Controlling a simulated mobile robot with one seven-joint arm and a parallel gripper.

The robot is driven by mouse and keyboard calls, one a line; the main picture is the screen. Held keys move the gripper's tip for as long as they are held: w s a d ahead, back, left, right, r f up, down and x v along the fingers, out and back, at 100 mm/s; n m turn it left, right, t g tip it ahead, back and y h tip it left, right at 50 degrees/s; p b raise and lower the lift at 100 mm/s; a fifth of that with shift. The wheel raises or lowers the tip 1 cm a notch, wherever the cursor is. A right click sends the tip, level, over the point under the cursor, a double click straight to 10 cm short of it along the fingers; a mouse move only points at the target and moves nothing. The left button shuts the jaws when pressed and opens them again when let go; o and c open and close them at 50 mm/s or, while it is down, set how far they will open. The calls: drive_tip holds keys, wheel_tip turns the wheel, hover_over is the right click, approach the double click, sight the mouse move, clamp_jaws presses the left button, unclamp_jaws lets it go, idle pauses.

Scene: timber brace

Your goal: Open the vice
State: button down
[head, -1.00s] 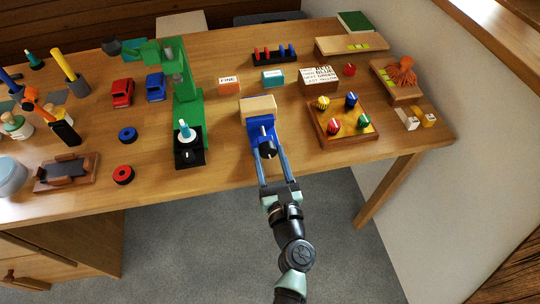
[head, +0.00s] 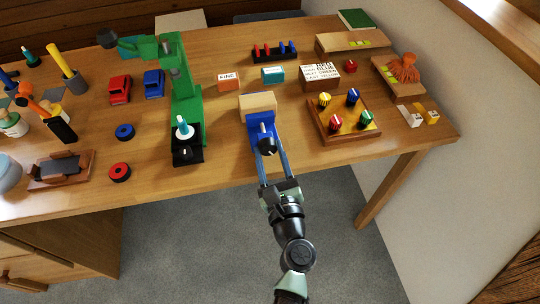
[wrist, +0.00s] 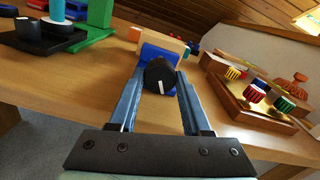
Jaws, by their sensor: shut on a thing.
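The blue vice (head: 260,128) is at the table's front edge, with a pale wooden block (head: 257,104) at its jaws. Its black round handle knob (head: 267,146) faces me and bears a white mark. In the wrist view the knob (wrist: 160,75) sits between the far ends of my two long blue fingers, with the vice body (wrist: 158,53) behind it. My gripper (head: 268,150) is shut on the knob. In the wrist view my gripper (wrist: 161,82) has one finger on each side of it. The contact points themselves are partly hidden.
Left of the vice stands a green press (head: 183,95) on a black base. To the right is a wooden board with coloured knobs (head: 345,116). A red ring (head: 119,172) and blue ring (head: 125,132) lie further left. Floor space is clear before the table.

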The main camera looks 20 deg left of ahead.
drive_tip(key=shift+n+b, duration=1.05)
drive_tip(key=shift+n, duration=1.05)
drive_tip(key=shift+c, duration=1.8)
unclamp_jaws()
